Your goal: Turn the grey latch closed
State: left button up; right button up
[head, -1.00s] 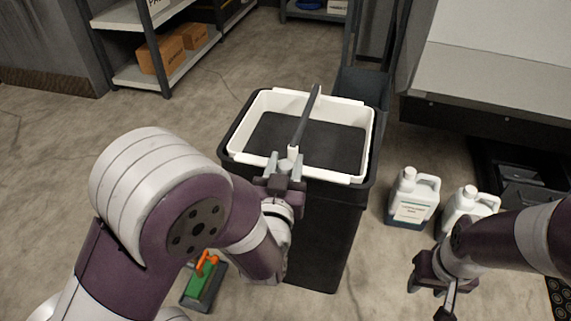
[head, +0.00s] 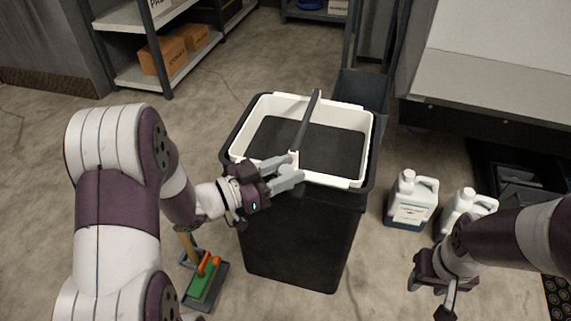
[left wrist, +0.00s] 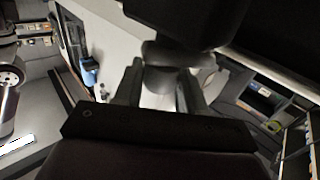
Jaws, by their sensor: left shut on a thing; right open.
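A small pale grey latch knob (head: 286,170) sits on the near rim of the white frame (head: 250,118) on top of the black bin (head: 300,235). My left gripper (head: 294,168) comes in from the left and is shut on it, one finger on each side. In the left wrist view, the two fingers (left wrist: 160,82) flank a rounded grey part of the latch (left wrist: 172,55). The latch's exact outline is partly hidden by the fingers. My right gripper (head: 433,283) hangs at the lower right, open and away from the bin.
A dark grey bar (head: 306,122) spans the white frame above the bin. White jugs (head: 412,199) stand on the floor to the right. A green and orange tool (head: 204,274) lies in a tray at lower left. Shelving stands behind.

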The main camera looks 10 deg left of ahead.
pick_arm(q)
jog(key=m+g+h+p, duration=0.3)
jog(key=m+g, duration=0.1)
jog(key=g, duration=0.1)
jog(key=shift+r, duration=0.15)
jog(key=shift+m+g+h+p, duration=0.85)
jog(key=shift+m+g, duration=0.45)
jog(key=shift+g, duration=1)
jog(key=o, duration=0.9)
jog(key=shift+o, duration=0.2)
jog(key=s+a+p, duration=0.1)
jog(key=a+p, duration=0.2)
jog(key=a, duration=0.9)
jog(key=shift+s+a, duration=0.25)
jog(key=shift+s, duration=0.1)
